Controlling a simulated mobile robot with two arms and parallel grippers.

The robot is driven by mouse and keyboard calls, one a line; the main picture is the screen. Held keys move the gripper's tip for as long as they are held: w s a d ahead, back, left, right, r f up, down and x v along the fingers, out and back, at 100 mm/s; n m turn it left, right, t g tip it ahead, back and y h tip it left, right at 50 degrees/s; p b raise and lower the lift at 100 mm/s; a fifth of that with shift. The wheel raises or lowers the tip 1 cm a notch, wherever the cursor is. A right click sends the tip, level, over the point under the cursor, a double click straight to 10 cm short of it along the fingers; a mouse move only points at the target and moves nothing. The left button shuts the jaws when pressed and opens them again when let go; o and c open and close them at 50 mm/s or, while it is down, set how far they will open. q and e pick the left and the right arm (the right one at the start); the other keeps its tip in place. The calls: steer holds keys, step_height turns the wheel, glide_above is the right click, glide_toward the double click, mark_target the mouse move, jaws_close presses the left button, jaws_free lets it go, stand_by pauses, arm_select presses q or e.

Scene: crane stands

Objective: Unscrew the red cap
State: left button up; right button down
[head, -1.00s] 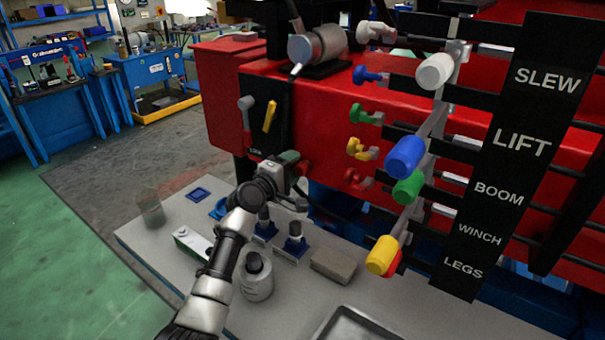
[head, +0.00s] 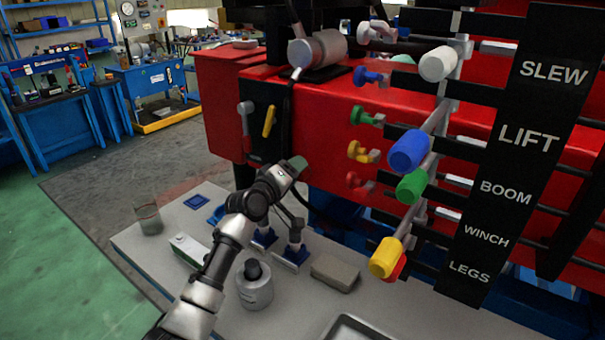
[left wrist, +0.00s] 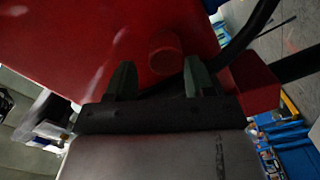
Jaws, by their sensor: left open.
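A round red cap (left wrist: 165,58) shows on a red surface in the left wrist view, slightly raised from it. My left gripper (left wrist: 161,78) is open, with its two dark green fingers on either side of the cap's near side. The gap between them looks empty, and I cannot tell whether they touch the cap. In the head view my left gripper (head: 297,163) points up and right towards the red machine body (head: 330,140). I cannot make out the cap in the head view. My right gripper is not in view.
A grey table (head: 300,310) below the arm holds a grey jar (head: 254,290), a grey-brown block (head: 335,272) and blue-based stands (head: 292,255). Levers with coloured knobs, such as the blue one (head: 408,152), stand to the right. A dark hose (left wrist: 250,35) runs beside the gripper.

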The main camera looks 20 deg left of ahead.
arm_select(q)
steer(key=shift+s+d+f, duration=0.2)
steer(key=shift+d+f, duration=0.3)
steer(key=shift+f, duration=0.2)
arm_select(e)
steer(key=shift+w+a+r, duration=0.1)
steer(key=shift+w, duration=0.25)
arm_select(q)
jaws_close()
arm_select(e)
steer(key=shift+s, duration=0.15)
arm_select(q)
steer(key=shift+f, duration=0.1)
stand_by(0.4)
